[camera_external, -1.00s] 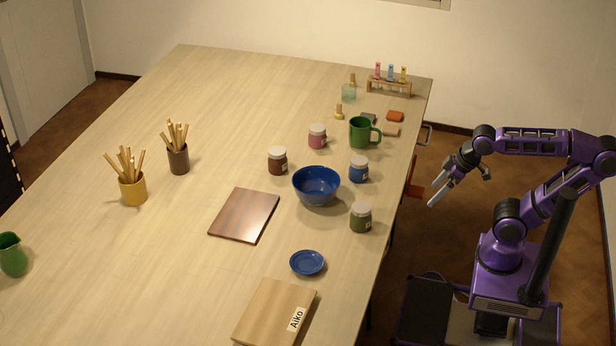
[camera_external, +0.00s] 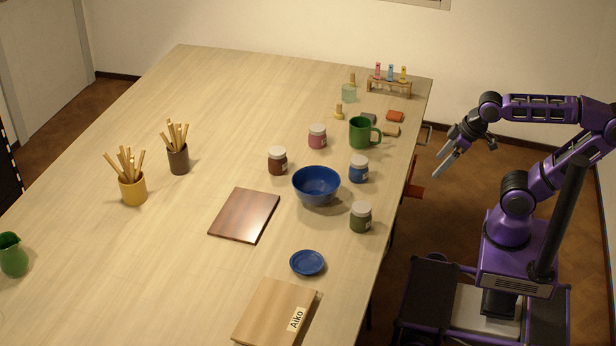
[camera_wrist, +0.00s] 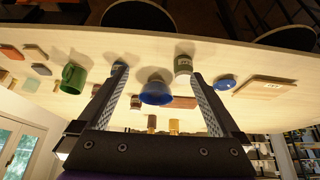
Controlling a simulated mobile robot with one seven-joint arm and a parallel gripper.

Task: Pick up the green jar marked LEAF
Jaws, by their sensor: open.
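The green jar (camera_external: 360,218) with a pale lid stands upright near the right edge of the table, between the blue bowl and the blue saucer. A pale label shows on its side, but I cannot read it. In the wrist view the jar (camera_wrist: 183,65) appears near the tip of the right finger, some way beyond it. My gripper (camera_external: 442,163) is open and empty, off the table's right side and apart from the jar. The wrist view shows both fingers (camera_wrist: 160,72) spread wide.
A blue bowl (camera_external: 316,187), a blue-labelled jar (camera_external: 358,170) and a blue saucer (camera_external: 307,263) are near the green jar. A green mug (camera_external: 361,132), pink jar (camera_external: 317,137) and brown jar (camera_external: 277,161) stand farther off. A board marked Aiko (camera_external: 262,318) lies in front.

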